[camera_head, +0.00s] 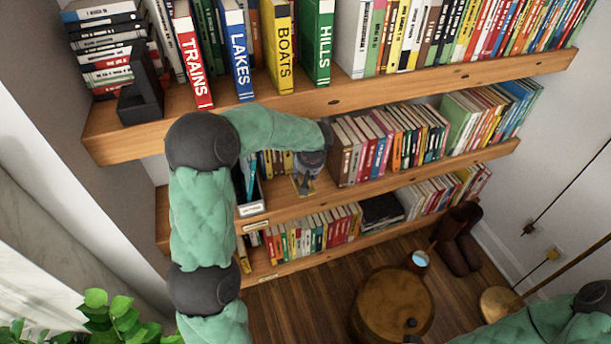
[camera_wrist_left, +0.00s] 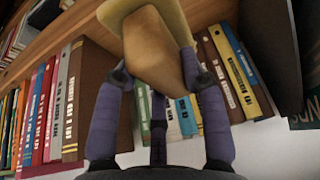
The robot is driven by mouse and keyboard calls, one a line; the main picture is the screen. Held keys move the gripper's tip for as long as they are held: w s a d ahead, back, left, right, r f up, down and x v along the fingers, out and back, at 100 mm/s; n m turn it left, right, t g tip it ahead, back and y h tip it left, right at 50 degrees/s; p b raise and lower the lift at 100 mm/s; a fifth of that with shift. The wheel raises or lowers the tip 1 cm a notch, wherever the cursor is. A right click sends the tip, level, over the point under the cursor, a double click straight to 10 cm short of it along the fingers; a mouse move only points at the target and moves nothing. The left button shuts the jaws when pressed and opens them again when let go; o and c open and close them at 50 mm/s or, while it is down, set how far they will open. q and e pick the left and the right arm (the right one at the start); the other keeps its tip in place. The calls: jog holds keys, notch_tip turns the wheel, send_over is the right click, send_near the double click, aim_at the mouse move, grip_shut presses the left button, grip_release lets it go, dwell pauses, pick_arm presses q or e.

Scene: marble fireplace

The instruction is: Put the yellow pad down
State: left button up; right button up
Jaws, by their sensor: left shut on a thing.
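My left gripper (camera_head: 307,172) is over the middle shelf (camera_head: 350,188), in the gap between a black-edged box at its left and a row of books at its right. It is shut on the yellow pad (camera_head: 304,187), a small bit of which shows below the fingers. In the left wrist view the fingers (camera_wrist_left: 153,80) grip the pad (camera_wrist_left: 158,50) from both sides; it looks like a tan block with a pale yellow edge. I cannot tell whether the pad touches the shelf board. My right gripper is out of view; only part of that arm shows at the lower right.
Books (camera_head: 390,142) stand right of the gap, and a box (camera_head: 250,209) at its left. The upper shelf (camera_head: 330,97) overhangs with large titled books. Below are a lower shelf (camera_head: 290,262), a round wooden stool (camera_head: 392,305) and boots (camera_head: 457,240). A plant (camera_head: 110,315) is at lower left.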

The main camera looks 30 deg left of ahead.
pick_arm(q)
jog(key=w+a+f, duration=0.1)
jog(key=w+f, duration=0.1)
jog(key=w+a+f, duration=0.1)
jog(key=f, duration=0.1)
jog(key=w+a+f+p, duration=0.1)
jog(key=w+f, duration=0.1)
jog(key=shift+w+a+f, duration=0.25)
jog(key=shift+w+f, duration=0.1)
jog(key=shift+f, duration=1.5)
jog(key=shift+f+b, duration=0.2)
jog(key=shift+b, duration=0.3)
jog(key=o, duration=1.2)
jog(key=shift+c, duration=0.2)
jog(key=shift+r, duration=0.15)
